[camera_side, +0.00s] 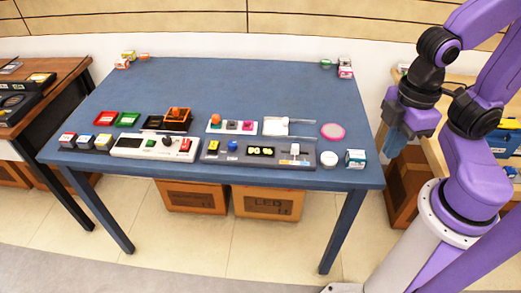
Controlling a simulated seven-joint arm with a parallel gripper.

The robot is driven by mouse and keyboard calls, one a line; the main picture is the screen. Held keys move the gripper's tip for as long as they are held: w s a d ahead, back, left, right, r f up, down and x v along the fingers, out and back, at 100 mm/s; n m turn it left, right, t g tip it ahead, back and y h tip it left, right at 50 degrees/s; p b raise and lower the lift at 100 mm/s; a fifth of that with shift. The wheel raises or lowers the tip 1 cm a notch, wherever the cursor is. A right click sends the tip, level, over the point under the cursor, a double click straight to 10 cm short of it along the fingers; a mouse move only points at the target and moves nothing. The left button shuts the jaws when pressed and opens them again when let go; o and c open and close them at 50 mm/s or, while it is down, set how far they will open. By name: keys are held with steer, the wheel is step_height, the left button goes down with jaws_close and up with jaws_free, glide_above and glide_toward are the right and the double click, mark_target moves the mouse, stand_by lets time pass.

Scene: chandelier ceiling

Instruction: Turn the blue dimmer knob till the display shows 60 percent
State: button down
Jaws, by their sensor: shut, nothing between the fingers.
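The blue dimmer knob (232,146) stands on a grey control panel (211,157) near the front edge of the blue table.
Left is a white panel (127,147) with a dark knob and buttons. A white round container (328,159) and a small teal-and-white box (355,158) stand to the right. The table's middle is clear.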

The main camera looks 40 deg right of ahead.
steer(key=c, duration=1.8)
jaws_free()
steer(key=o, duration=0.5)
steer(key=shift+a, duration=0.1)
steer(key=shift+c, duration=0.2)
steer(key=o, duration=0.5)
steer(key=shift+w+a+r, duration=0.15)
steer(key=shift+w+a, duration=0.2)
steer(key=shift+w, duration=0.15)
steer(key=shift+o, duration=0.2)
steer(key=m, duration=1.2)
glide_above(233, 144)
step_height(233, 144, down, 4)
step_height(233, 144, down, 17)
steer(key=shift+d+r, duration=0.1)
